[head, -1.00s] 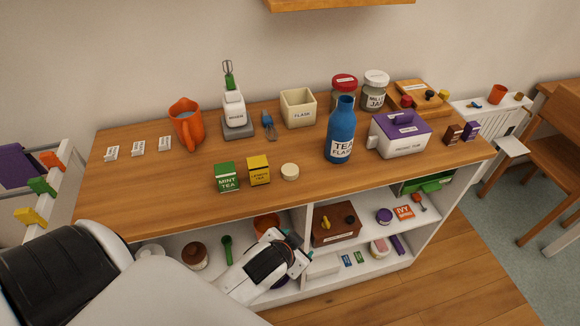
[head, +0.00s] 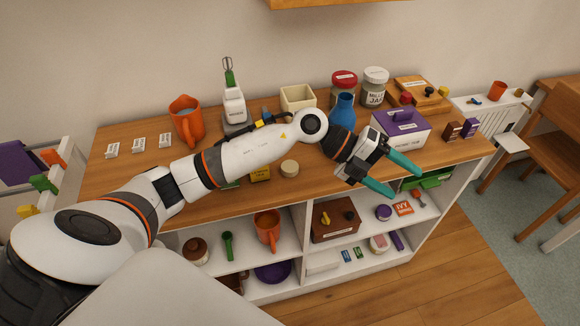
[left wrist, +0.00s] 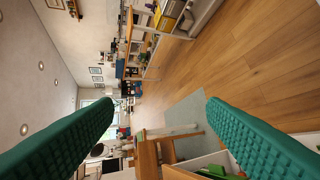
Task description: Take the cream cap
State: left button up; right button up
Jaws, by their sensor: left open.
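The cream cap (head: 289,168) is a small round disc lying flat on the wooden top of the shelf, just in front of my left forearm. My left gripper (head: 408,182) has teal fingers spread apart with nothing between them. It is out over the front edge of the shelf top, well to the right of the cap. In the left wrist view the open fingers (left wrist: 160,104) point out into the room, and the cap does not show there. My right gripper is out of view.
The wooden top (head: 235,205) is clear in front.

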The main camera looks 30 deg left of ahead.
pick_arm(q)
jog(key=w+a+f+g+y, duration=0.1)
jog(key=w+a+f+y, duration=0.15)
jog(key=a+y, duration=0.6)
jog(key=n+g+y, duration=0.2)
jog(key=n+y, duration=0.1)
jog(key=y, duration=0.2)
send_over(290, 165)
notch_tip(290, 165, down, 5)
jog(key=shift+a+f+p, duration=0.15)
jog(key=shift+f+p, duration=0.05)
jog(key=shift+p, duration=0.65)
notch_tip(290, 165, down, 5)
jog(key=shift+r+p, duration=0.1)
jog(key=shift+p, duration=0.8)
jog(key=shift+f, duration=0.3)
jog(key=c, duration=1)
